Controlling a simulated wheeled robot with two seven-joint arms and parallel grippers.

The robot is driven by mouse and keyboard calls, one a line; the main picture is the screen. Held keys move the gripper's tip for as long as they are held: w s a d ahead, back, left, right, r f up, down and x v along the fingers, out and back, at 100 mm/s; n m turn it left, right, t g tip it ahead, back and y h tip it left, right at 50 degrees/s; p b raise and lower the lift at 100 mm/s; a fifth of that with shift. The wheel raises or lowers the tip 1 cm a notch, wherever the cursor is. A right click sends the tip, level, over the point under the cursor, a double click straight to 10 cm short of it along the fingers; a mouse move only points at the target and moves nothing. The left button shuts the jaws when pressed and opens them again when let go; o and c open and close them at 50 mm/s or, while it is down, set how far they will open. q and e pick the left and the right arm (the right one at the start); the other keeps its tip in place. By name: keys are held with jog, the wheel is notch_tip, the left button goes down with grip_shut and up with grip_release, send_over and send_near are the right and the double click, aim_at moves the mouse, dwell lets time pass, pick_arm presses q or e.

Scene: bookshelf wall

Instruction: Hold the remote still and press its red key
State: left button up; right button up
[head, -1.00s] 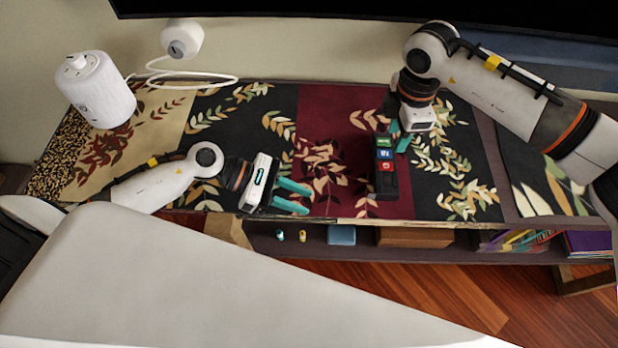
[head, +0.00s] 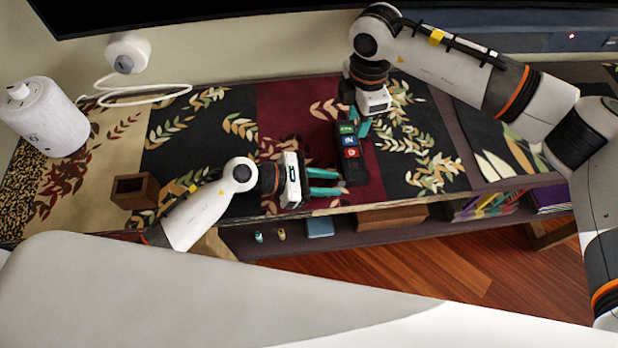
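The dark remote (head: 355,172) lies on the maroon part of the patterned cabinet top, with green, blue and red keys. The red key (head: 352,153) is the nearest of the three and is uncovered. My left gripper (head: 342,182) is just left of the remote's near half, its two teal fingers apart and pointing at it, with nothing between them. I cannot tell whether the tips touch the remote. My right gripper (head: 360,122) is at the remote's far end, by the green key. One teal finger shows on the right side; the other is largely hidden, so its grip is unclear.
A white cylinder (head: 43,117) and a white round device (head: 128,53) with a cable stand at the back left. A brown open box (head: 135,191) is at the front left. A dark screen (head: 230,12) borders the back. A shelf below holds books (head: 490,205) and small items.

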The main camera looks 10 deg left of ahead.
pick_arm(q)
jog(key=shift+w+d+f, duration=0.1)
jog(key=shift+d+f, duration=0.1)
jog(key=shift+d, duration=0.2)
grip_shut()
pick_arm(e)
jog(key=shift+c, duration=0.4)
dwell(0.5)
grip_shut()
dwell(1.5)
